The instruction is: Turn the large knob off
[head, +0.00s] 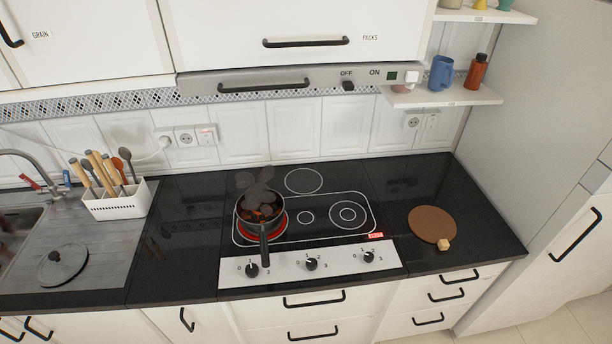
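A white control panel (288,267) along the cooktop's front edge carries three black knobs: a left knob (252,271), a middle knob (311,264) and a right knob (369,257). Small numbers surround each; the left one looks slightly larger, but I cannot tell their settings surely. The left burner (281,233) glows red under a dark pot (264,226). Dark smoke (259,184) rises from the pot, and its handle points forward above the panel, just right of the left knob. Neither of my grippers is in view.
A lid (62,265) lies by the sink at left, near a white utensil holder (116,203). A round brown board (432,225) with a small tan block (443,245) lies at right.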

